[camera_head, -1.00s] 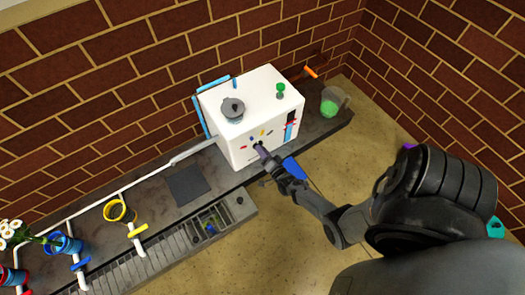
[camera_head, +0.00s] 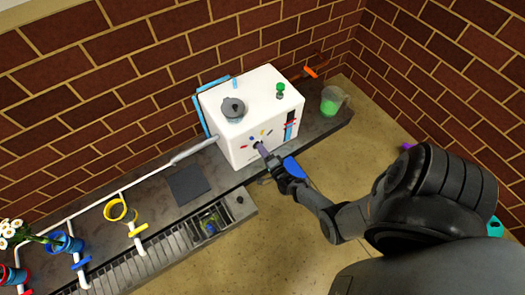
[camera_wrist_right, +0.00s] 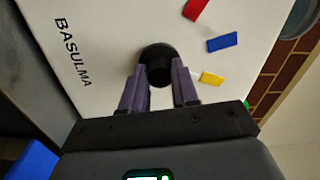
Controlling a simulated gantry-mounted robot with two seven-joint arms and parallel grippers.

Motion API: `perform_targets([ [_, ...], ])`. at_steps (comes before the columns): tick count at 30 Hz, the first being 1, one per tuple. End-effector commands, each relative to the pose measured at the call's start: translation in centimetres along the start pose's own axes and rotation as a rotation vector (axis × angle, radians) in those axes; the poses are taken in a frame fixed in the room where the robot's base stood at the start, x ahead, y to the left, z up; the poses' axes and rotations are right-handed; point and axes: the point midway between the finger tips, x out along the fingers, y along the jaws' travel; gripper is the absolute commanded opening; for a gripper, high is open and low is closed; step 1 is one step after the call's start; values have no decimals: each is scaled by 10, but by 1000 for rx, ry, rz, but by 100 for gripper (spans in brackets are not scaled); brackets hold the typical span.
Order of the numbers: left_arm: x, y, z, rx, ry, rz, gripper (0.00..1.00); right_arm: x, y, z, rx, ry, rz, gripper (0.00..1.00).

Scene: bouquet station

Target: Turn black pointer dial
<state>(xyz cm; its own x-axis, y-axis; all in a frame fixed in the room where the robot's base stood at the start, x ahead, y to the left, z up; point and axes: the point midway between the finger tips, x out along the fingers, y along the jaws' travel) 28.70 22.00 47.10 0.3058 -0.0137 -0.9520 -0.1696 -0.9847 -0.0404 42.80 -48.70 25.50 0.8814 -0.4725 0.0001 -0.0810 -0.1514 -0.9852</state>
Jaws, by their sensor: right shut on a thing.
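The black pointer dial (camera_wrist_right: 158,62) sits on the front face of a white box-shaped machine (camera_head: 262,92). Coloured marks in red, blue and yellow lie around it, and the word BASULMA is printed beside it in the right wrist view. My right gripper (camera_wrist_right: 159,88) has its two purple-grey fingers on either side of the dial, shut on it. In the head view the right gripper (camera_head: 262,150) reaches the machine's front and covers most of the dial. The dial's pointer direction cannot be made out. My left gripper is not in view.
The machine stands on a dark counter (camera_head: 160,205) against brick walls. A jug with green liquid (camera_head: 331,101) stands to its right. A dark square mat (camera_head: 187,185), pipes with coloured rings and a flower pot (camera_head: 66,243) are to the left.

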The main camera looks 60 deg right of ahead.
Motion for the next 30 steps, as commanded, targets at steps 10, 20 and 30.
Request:
perform_targets([
  [10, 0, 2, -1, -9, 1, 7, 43, 0, 1, 0, -2, 0, 2, 54],
  [20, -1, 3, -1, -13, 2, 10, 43, -2, 0, 0, -2, 0, 1, 55],
  [30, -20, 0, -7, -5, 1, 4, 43, -42, -2, 0, -3, -2, 4, 55],
])
